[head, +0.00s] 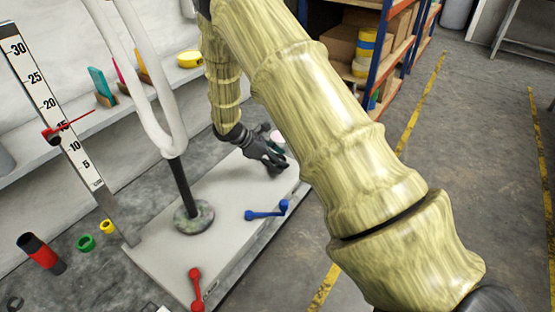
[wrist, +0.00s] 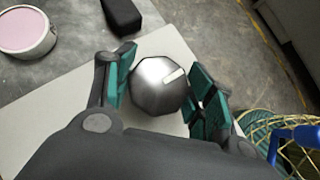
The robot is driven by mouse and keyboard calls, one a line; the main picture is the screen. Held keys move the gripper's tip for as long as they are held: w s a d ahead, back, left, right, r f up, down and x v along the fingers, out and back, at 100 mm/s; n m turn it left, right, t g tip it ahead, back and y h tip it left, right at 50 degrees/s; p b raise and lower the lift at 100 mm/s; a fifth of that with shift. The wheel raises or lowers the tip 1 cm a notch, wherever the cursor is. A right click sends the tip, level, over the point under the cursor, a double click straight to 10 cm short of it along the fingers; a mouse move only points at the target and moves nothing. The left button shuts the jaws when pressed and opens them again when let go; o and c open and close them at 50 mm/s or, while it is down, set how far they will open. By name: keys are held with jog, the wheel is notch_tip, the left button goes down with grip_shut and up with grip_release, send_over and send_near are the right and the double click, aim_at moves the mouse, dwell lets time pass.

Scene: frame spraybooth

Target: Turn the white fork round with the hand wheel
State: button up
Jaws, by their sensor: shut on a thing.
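The white fork (head: 162,110) stands upright on a black post (head: 180,185) with a round mottled base on the pale bench plate (head: 150,250). Its two prongs run up out of the head view. The hand wheel is a grey faceted metal knob (wrist: 150,98) with a light mark on its top, seen in the wrist view. My gripper (head: 272,160) is at the far end of the plate, shut on the hand wheel, with a green pad on each side of it. In the head view my gripper hides the wheel.
A scale board (head: 50,105) with a red pointer stands at left. A pink-topped tub (wrist: 28,35) and a black block (wrist: 122,16) lie beyond the wheel. Shelving (head: 375,60) stands behind.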

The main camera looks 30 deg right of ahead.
jog(key=shift+m, duration=0.3)
jog(key=m+g+y+p, duration=0.1)
jog(key=m+g+p, duration=0.1)
jog(key=m+p, duration=0.1)
jog(key=shift+r+m+g+y, duration=0.1)
jog(key=shift+m+g+y, duration=0.2)
jog(key=shift+y, duration=0.1)
jog(key=m+g+y, duration=0.1)
jog(key=m, duration=0.1)
jog(key=m+g+y+p, duration=0.1)
jog(key=m, duration=0.1)
jog(key=shift+m+y, duration=0.3)
jog(key=shift+y, duration=0.1)
jog(key=m+y, duration=0.3)
jog(key=m, duration=0.1)
jog(key=shift+g+p, duration=0.3)
jog(key=shift+g, duration=0.1)
jog(key=m+y, duration=0.3)
jog(key=m, duration=0.1)
jog(key=shift+m+t+y, duration=0.3)
jog(key=shift+m+y, duration=0.3)
jog(key=o, duration=1)
